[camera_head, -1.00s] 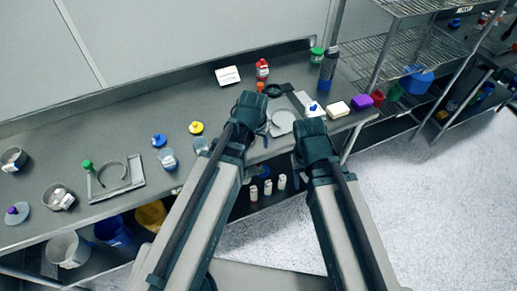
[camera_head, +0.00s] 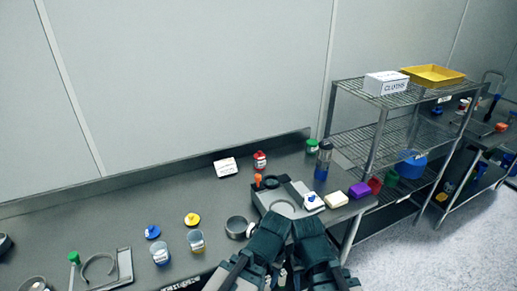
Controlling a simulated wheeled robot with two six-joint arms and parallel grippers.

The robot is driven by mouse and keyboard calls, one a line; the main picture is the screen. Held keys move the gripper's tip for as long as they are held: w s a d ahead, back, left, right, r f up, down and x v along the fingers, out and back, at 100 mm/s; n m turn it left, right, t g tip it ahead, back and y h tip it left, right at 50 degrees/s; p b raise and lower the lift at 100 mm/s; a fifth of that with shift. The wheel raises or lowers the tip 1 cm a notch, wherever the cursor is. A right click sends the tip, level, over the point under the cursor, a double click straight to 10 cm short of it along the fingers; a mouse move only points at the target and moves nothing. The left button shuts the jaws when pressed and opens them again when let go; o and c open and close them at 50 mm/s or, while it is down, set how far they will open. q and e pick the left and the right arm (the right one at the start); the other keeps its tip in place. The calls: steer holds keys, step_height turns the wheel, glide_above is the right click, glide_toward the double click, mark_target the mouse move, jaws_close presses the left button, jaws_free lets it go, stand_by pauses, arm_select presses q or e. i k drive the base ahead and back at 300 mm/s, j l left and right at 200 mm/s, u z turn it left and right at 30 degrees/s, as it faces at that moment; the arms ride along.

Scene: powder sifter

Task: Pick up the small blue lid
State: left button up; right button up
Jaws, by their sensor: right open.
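A small blue lid (camera_head: 152,232) with a knob lies on the grey counter at left centre, behind a clear cup (camera_head: 160,255) with a blue band. My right gripper (camera_head: 309,226) is at the counter's front edge, well to the right of the lid. It is open, with nothing seen in it. My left gripper (camera_head: 269,228) is close beside it on the left, also away from the lid. Its fingers are too dark to make out.
A yellow lid (camera_head: 192,219), another cup (camera_head: 195,241) and a metal bowl (camera_head: 237,228) stand between the blue lid and my grippers. A sifter-like stand (camera_head: 279,195) is behind the grippers. A wire shelf (camera_head: 400,138) stands right.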

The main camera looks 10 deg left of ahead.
mark_target(152, 232)
steer(key=u, duration=1.35)
